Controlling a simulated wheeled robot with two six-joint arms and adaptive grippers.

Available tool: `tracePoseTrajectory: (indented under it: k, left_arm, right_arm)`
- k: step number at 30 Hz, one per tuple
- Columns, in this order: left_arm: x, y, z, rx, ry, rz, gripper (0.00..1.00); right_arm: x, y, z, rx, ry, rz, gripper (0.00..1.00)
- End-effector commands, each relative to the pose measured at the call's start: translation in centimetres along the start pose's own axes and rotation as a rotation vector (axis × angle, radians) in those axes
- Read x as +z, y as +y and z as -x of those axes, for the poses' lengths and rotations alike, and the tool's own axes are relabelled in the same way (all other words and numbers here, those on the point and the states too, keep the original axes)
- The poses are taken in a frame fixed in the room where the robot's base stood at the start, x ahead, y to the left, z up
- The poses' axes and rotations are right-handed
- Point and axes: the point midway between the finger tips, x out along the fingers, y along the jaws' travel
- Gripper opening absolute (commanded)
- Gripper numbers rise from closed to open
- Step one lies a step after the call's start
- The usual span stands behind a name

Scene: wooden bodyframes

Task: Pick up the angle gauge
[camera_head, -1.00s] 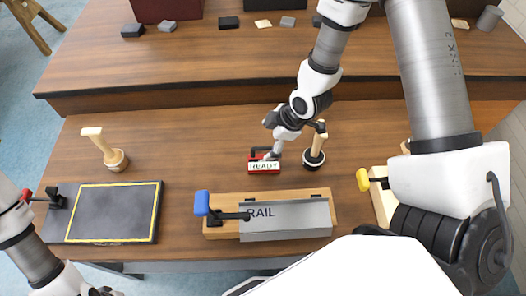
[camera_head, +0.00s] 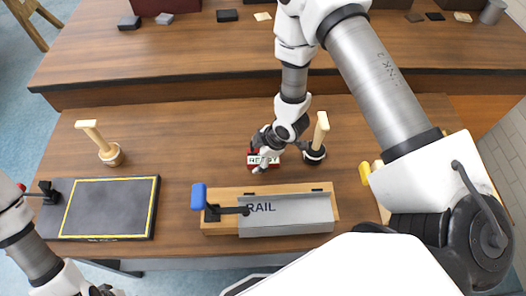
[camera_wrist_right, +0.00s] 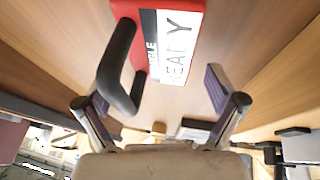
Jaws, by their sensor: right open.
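A red block (camera_head: 250,165) with a white label reading READY lies on the bench behind the RAIL fixture; I take it to be the angle gauge. In the right wrist view the red block (camera_wrist_right: 188,6) has a black loop handle (camera_wrist_right: 120,65), and its label is partly cut off. My right gripper (camera_head: 264,148) is over the block and partly covers it in the head view. In the right wrist view the gripper (camera_wrist_right: 160,90) is open, with the handle between its fingers, nearer the left one. My left gripper is out of view; only part of that arm shows.
The RAIL fixture (camera_head: 288,216) with a blue-handled clamp (camera_head: 198,197) stands in front. A wooden-handled tool (camera_head: 320,135) stands close right of the gripper. Another wooden peg (camera_head: 102,145) and a yellow-bordered dark board (camera_head: 108,207) are at left. A raised shelf (camera_head: 180,65) runs behind.

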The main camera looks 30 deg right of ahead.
Motion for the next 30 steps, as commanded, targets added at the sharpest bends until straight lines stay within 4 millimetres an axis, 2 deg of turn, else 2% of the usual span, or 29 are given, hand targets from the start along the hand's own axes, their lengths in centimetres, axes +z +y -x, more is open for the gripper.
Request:
tracePoseTrajectory:
  k: [5, 6, 11, 12, 22, 23, 24, 26, 30]
  left_arm:
    - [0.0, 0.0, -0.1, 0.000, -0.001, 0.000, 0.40]
    - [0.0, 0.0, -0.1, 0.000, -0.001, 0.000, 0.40]
    - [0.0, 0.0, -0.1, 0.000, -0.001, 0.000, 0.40]
    - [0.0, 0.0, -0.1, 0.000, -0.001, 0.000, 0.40]
    - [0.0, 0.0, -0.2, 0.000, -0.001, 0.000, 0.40]
    - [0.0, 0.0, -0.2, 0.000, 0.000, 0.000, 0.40]
    - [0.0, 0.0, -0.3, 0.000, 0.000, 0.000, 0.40]
    - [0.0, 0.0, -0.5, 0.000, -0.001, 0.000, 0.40]
    - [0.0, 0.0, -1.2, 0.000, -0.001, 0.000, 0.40]
  right_arm:
    - [0.0, 0.0, -0.1, 0.001, 0.001, 0.000, 0.94]
    - [0.0, 0.0, -0.1, 0.001, 0.000, 0.000, 0.80]
    - [0.0, 0.0, -0.1, 0.000, 0.000, 0.000, 0.23]
    - [0.0, 0.0, -0.1, 0.000, 0.000, 0.000, 0.20]
    - [0.0, 0.0, 0.1, 0.000, 0.000, 0.000, 0.20]
    - [-0.1, 0.1, 0.2, 0.000, 0.000, 0.000, 0.13]
    - [-0.2, 0.2, 0.5, 0.001, 0.001, 0.000, 0.04]
    - [-0.5, 0.3, 1.2, 0.002, 0.002, 0.001, 0.00]
    - [-1.7, 1.0, 3.8, 0.006, 0.003, 0.000, 0.00]
